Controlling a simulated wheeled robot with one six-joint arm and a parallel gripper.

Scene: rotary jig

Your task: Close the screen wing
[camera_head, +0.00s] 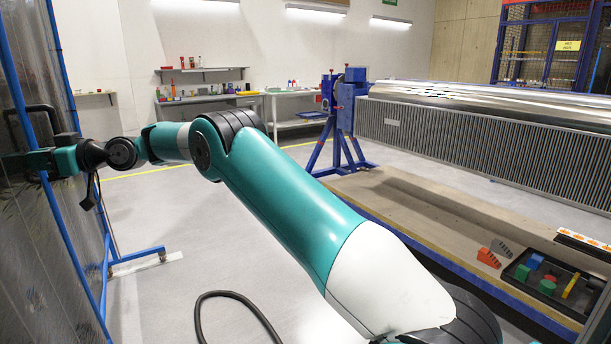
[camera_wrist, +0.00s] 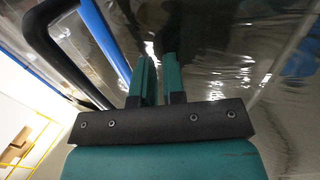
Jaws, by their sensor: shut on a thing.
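The screen wing (camera_head: 38,255) stands upright along the left edge of the head view, a clear, streaky panel in a blue tube frame. Its black bent handle (camera_head: 38,107) sits near the top of the visible part. My gripper (camera_head: 28,160) is at the wing by the handle, with the arm stretched far to the left. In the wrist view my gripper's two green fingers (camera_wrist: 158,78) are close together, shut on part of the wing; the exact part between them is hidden. The handle (camera_wrist: 52,48) runs down close to their left, and the panel (camera_wrist: 225,60) fills the right.
The wing's blue foot (camera_head: 137,258) rests on the grey floor. Open floor lies between the wing and the rotary jig (camera_head: 345,105). A black cable or hose (camera_head: 235,295) is in the foreground. A tray of coloured parts (camera_head: 552,285) sits on the bench at right.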

